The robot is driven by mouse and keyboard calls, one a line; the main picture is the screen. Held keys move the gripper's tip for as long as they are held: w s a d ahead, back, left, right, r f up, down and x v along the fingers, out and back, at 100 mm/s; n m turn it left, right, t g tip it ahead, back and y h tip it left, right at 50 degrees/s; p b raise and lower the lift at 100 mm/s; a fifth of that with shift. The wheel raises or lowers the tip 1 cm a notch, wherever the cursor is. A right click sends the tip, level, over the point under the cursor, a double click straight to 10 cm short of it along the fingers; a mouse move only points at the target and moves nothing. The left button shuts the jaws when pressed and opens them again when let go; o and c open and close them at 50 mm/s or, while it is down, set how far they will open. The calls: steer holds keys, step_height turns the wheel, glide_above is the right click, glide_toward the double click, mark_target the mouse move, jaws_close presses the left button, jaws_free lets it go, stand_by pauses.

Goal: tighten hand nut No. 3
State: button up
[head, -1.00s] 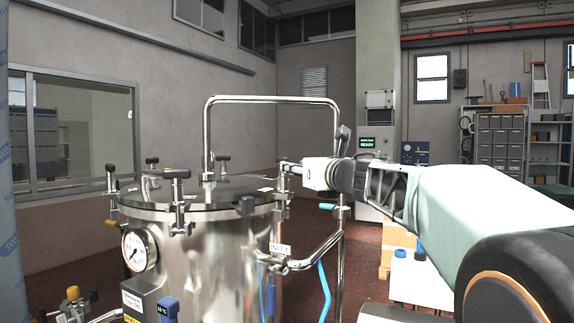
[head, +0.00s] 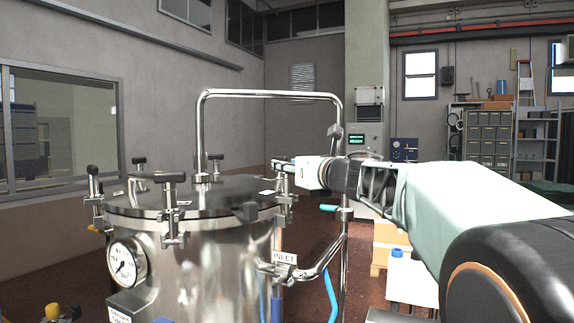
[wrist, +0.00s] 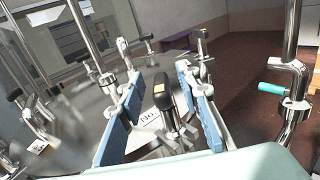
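A steel vessel (head: 200,270) has several hand nuts with black T-handles around its lid (head: 225,188). In the head view my gripper (head: 280,166) is at the lid's right rim, beside a hand nut there. In the wrist view a hand nut with a black T-handle (wrist: 164,92) stands between the two blue-padded fingers of my gripper (wrist: 161,73). The fingers are apart, one on each side of it, with a gap at least on the left. A label (wrist: 148,118) by it reads "No"; its number is hidden.
A steel tube frame (head: 270,94) rises behind the vessel. A pipe with a teal handle (head: 329,208) stands right of it, below my arm. Other hand nuts are close by on the rim, including one at the front (head: 171,210). A pressure gauge (head: 125,262) is on the vessel's front.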

steer(key=shift+w+a, duration=0.25)
steer(key=shift+w, duration=0.15)
steer(key=shift+s, duration=0.1)
steer(key=shift+c, duration=0.4)
jaws_close()
